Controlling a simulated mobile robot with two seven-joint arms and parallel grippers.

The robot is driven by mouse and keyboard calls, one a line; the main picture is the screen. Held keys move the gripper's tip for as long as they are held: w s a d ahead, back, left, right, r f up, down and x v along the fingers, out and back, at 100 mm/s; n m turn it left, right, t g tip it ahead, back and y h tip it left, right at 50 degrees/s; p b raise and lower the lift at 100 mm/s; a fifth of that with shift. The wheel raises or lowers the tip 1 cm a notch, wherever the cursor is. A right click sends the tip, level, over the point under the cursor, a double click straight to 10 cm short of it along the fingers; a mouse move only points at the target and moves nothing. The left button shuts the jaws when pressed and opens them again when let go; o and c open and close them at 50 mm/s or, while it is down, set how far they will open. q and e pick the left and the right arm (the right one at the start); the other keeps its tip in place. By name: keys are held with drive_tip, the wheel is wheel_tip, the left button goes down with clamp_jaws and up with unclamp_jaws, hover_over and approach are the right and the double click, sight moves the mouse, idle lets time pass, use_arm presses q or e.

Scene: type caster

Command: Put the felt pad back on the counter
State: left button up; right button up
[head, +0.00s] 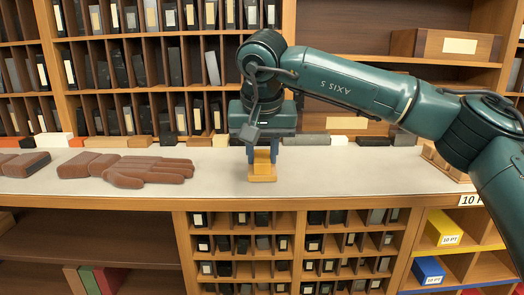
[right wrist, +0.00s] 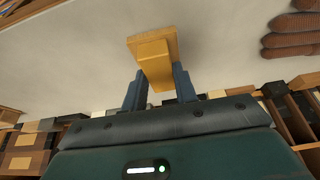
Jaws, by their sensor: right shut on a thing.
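The felt pad, as I take it, is an ochre-yellow block with a narrower raised grip (head: 262,172). My right gripper (head: 262,150) points down over the counter (head: 330,170) and is shut on the pad's grip. In the right wrist view the pad (right wrist: 155,58) extends beyond the two fingers of my right gripper (right wrist: 160,88), with its wide flat part farthest out. The pad is at or very close to the pale counter top; I cannot tell whether it touches. My left gripper is not in view.
Brown glove-like hands (head: 145,172) lie on the counter to the left. Several small blocks line the counter's back edge, among them a grey bar (head: 305,139). Pigeonhole shelves (head: 140,80) rise behind. The counter right of the pad is mostly clear.

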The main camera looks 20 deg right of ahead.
drive_tip(key=shift+f, duration=0.15)
drive_tip(key=o, duration=0.9)
drive_tip(key=shift+r, duration=0.3)
drive_tip(key=v, duration=1.2)
drive_tip(key=shift+f, duration=0.1)
